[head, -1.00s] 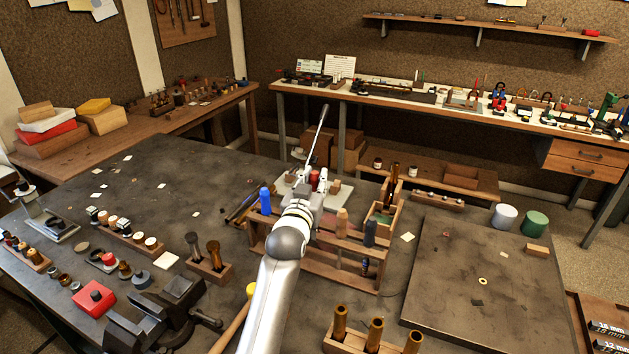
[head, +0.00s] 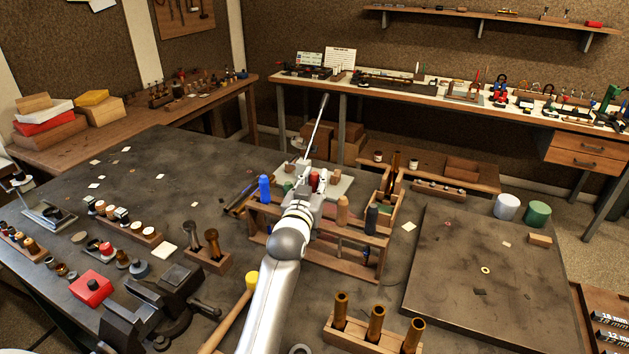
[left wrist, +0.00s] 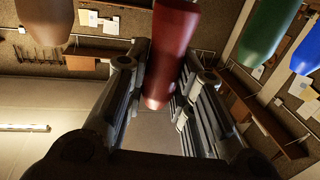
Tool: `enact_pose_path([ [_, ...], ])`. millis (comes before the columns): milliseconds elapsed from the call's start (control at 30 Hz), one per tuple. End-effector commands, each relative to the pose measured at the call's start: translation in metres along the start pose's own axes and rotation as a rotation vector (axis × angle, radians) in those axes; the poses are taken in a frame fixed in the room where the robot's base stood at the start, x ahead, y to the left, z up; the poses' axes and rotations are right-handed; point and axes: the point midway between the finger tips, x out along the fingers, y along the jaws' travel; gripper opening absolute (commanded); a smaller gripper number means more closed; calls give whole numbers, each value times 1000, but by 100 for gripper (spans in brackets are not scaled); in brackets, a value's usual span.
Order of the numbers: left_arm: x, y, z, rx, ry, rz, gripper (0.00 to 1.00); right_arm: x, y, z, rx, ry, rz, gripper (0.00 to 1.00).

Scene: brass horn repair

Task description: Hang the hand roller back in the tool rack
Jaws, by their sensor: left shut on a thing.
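The wooden tool rack (head: 345,272) stands on the dark bench in the middle of the head view. My left gripper (head: 313,189) reaches in over the rack and is shut on the red handle of the hand roller (head: 314,179). In the left wrist view the red handle (left wrist: 172,52) lies between the two fingers, with green (left wrist: 268,30) and blue (left wrist: 308,50) handles off to one side. The roller's lower end is hidden by my gripper and arm. My right gripper is out of view.
A wooden block with brass tubes (head: 376,325) and a yellow-headed mallet (head: 252,280) lie near my arm. A vise (head: 165,300) is at front left. A thin metal rod (head: 317,125) rises beyond the gripper. The dark board (head: 480,270) at right is largely clear.

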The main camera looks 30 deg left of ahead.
Motion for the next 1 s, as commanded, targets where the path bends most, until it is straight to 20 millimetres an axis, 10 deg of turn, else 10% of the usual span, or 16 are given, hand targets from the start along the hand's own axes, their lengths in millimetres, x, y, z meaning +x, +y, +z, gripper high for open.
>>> enact_pose_path([
  [1000,0,0,41,0,3,0,0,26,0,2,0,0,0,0],
])
